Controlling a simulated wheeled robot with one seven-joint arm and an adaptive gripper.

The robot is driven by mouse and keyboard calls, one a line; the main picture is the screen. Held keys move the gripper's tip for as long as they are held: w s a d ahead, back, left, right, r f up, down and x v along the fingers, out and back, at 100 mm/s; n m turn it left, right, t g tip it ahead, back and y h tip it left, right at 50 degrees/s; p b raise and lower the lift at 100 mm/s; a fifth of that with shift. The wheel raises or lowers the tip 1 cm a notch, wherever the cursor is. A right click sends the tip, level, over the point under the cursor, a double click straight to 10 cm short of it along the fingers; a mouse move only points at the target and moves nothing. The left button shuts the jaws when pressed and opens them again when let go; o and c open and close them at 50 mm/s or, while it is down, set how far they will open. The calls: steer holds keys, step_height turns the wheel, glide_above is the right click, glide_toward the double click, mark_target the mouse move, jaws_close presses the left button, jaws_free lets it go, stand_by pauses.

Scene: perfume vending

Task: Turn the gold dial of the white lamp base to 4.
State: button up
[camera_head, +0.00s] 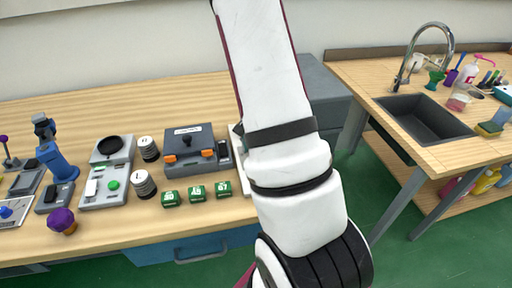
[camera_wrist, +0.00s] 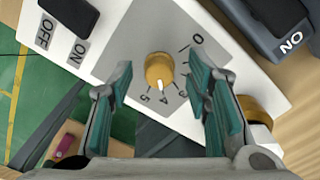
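The white lamp base (camera_wrist: 130,40) fills the middle of the wrist view, tilted in the picture. Its gold dial (camera_wrist: 158,66) has a white pointer mark facing down in the picture, close to the printed 4. The numbers 0, 3, 4 and 5 show around it; part of the scale is hidden by a finger. My gripper (camera_wrist: 160,84) is open, its teal fingertips on either side of the dial with gaps on both sides. In the head view only a white edge of the base (camera_head: 240,168) shows; my arm hides the rest and the gripper.
A black switch (camera_wrist: 70,10) with ON and OFF labels is on the base. In the head view, a grey box with orange clips (camera_head: 188,150) and green blocks (camera_head: 196,193) lie left of my arm.

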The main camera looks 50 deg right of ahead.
step_height(320, 180, up, 12)
stand_by(0.7)
stand_by(0.4)
steer(key=s+a+r+n+t, duration=0.1)
steer(key=a+r+n, duration=0.35)
steer(key=a, duration=0.35)
steer(key=a+r+n+t, duration=0.1)
steer(key=a+r+n, duration=0.2)
steer(key=a+r, duration=0.4)
steer(key=s+a+r+n+t, duration=0.2)
steer(key=s+a+r+n, duration=0.2)
steer(key=s+a+n, duration=0.6)
steer(key=s+a, duration=0.1)
steer(key=a, duration=0.2)
steer(key=shift+s+a+t, duration=0.15)
steer(key=shift+s+t, duration=0.1)
steer(key=shift+t, duration=0.05)
